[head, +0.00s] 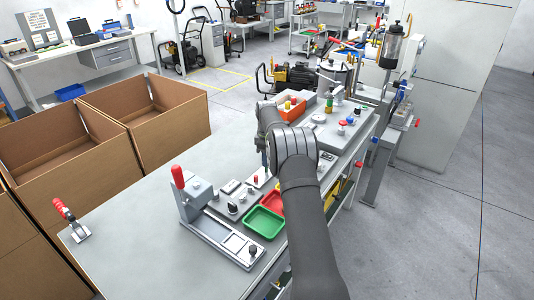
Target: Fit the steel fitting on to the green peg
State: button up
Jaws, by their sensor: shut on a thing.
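A green upright piece (329,104) stands on the grey block at the bench's far end; it looks like the green peg, but it is small in view. My gripper (265,158) is mostly hidden behind my dark wrist and forearm, low over the middle of the bench. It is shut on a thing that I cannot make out. The steel fitting is not clearly visible. The green upright piece is to the right of my gripper and farther back, apart from it.
A green tray (264,222) and a red tray (270,202) lie by my forearm. A red-handled clamp fixture (196,195) stands left of them. An orange bin (291,105) is at the back. Open cardboard boxes (150,130) line the left.

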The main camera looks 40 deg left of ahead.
jog(key=shift+f, duration=0.25)
jog(key=shift+f, duration=0.2)
jog(key=shift+f, duration=1.5)
jog(key=shift+f, duration=0.1)
dwell(0.5)
jog(key=shift+r, duration=2.45)
jog(key=shift+r, duration=0.1)
